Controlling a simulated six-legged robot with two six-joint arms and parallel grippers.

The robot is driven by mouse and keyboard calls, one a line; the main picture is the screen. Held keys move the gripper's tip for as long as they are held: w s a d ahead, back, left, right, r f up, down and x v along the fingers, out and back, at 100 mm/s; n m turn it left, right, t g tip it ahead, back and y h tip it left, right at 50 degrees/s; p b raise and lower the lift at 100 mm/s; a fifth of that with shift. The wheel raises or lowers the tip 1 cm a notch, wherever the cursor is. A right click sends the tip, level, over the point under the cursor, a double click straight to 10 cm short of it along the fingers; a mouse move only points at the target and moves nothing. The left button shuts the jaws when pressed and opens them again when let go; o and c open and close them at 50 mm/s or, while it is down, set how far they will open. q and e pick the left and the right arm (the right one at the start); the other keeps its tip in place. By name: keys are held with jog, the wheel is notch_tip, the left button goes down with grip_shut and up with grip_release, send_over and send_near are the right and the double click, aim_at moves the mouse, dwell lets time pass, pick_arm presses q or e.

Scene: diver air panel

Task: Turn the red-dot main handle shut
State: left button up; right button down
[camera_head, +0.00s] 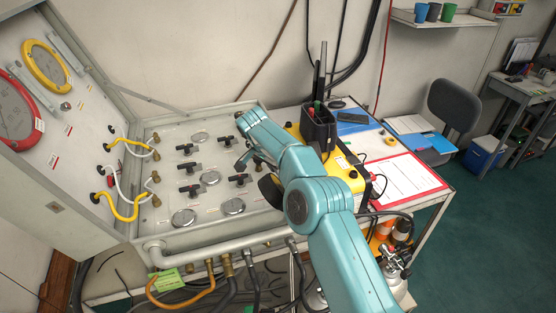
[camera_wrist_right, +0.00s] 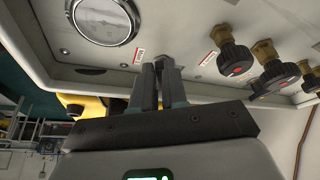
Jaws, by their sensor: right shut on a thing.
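My right gripper (camera_head: 246,162) reaches down over the right side of the sloping grey panel (camera_head: 165,219). In the right wrist view its two dark fingers (camera_wrist_right: 159,78) are close together against the panel. They are shut on a handle that they almost fully hide, so I cannot tell its turn or see a dot on it. Right of the fingers, a black handle (camera_wrist_right: 236,58) on a brass fitting shows a red dot and stands apart from them. Several black handles (camera_head: 190,188) sit on the panel in the head view. My left gripper is not in view.
Round gauges (camera_head: 184,217) lie among the handles; a gauge (camera_wrist_right: 105,18) is left of the fingers. Yellow hoses (camera_head: 125,209) hang on the upright panel at left. A yellow case (camera_head: 350,182) and a black holder (camera_head: 318,128) stand close to my right arm.

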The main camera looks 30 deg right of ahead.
jog(key=shift+w+m+p, duration=0.2)
jog(key=shift+m+p, duration=0.2)
jog(key=shift+p, duration=0.05)
jog(key=c, duration=1.1)
grip_release()
jog(key=shift+c, duration=0.2)
jog(key=shift+w+f, duration=0.1)
jog(key=shift+r, duration=0.25)
jog(key=v, duration=0.7)
